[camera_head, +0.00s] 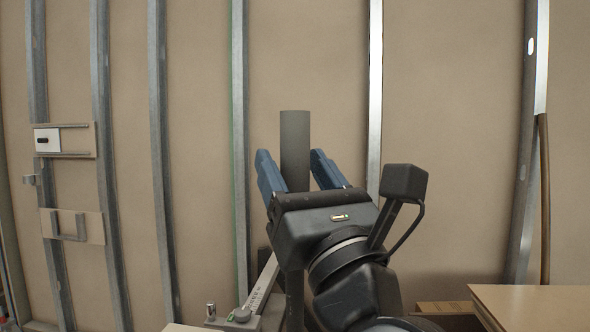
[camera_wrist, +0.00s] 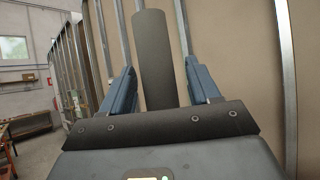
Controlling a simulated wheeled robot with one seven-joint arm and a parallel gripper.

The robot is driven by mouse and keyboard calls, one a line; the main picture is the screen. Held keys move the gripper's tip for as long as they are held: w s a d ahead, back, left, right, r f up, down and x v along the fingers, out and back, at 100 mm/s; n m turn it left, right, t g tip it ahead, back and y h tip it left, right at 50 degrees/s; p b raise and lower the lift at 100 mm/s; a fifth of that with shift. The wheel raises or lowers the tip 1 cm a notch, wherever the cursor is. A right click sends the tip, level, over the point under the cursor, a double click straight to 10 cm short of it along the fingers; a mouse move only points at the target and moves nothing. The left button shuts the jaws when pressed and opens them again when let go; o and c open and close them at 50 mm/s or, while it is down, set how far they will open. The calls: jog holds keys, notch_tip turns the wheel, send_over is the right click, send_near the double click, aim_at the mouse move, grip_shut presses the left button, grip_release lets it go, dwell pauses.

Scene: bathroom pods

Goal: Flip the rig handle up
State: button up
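A dark grey cylinder (camera_head: 295,140), which looks like the rig handle's grip, stands upright beyond my gripper in the head view. It also shows in the wrist view (camera_wrist: 154,55), between the two blue fingers and slightly tilted. My gripper (camera_head: 290,156) is open, with one finger on each side of the cylinder and a visible gap on both sides in the wrist view (camera_wrist: 160,68). Whether the cylinder is within the fingers' depth or beyond them I cannot tell. A light grey rig bar (camera_head: 262,284) slants up at the lower left of my gripper. The cylinder's lower end is hidden.
A wall with metal studs (camera_head: 157,120) stands behind. A wooden board (camera_head: 530,300) and a cardboard box (camera_head: 447,308) are at the lower right. Wall brackets (camera_head: 70,226) are at the left.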

jog(key=shift+b+v, duration=1)
jog(key=shift+v, duration=2.9)
jog(key=shift+f, duration=0.1)
jog(key=s+d+f+n+g+h, duration=0.1)
jog(key=s+d+f+n+h, duration=0.15)
jog(key=d+f+n, duration=1)
jog(key=s+d+f+n+g+h, duration=0.1)
jog(key=s+d+f+n+h, duration=0.1)
jog(key=s+f, duration=0.4)
jog(key=s+d+f+n+g+h, duration=0.1)
jog(key=s+d+f+n+h, duration=0.1)
jog(key=s+d+f+n, duration=0.2)
jog(key=s+d+f+n+g+h, duration=0.1)
jog(key=s+d+f+n+h, duration=0.1)
jog(key=s+f+n, duration=0.4)
jog(key=shift+s+d+f+h, duration=0.2)
jog(key=shift+s+d+f, duration=0.25)
jog(key=shift+f, duration=0.25)
jog(key=shift+s+d+f+h, duration=0.15)
jog(key=shift+s+d+f, duration=0.15)
jog(key=shift+s+f, duration=0.35)
jog(key=s+f+n+g+h, duration=0.2)
jog(key=s+n, duration=0.4)
jog(key=s, duration=0.7)
jog(key=shift+a+f+g+h, duration=0.4)
jog(key=shift+a+f, duration=0.05)
jog(key=shift+a, duration=0.05)
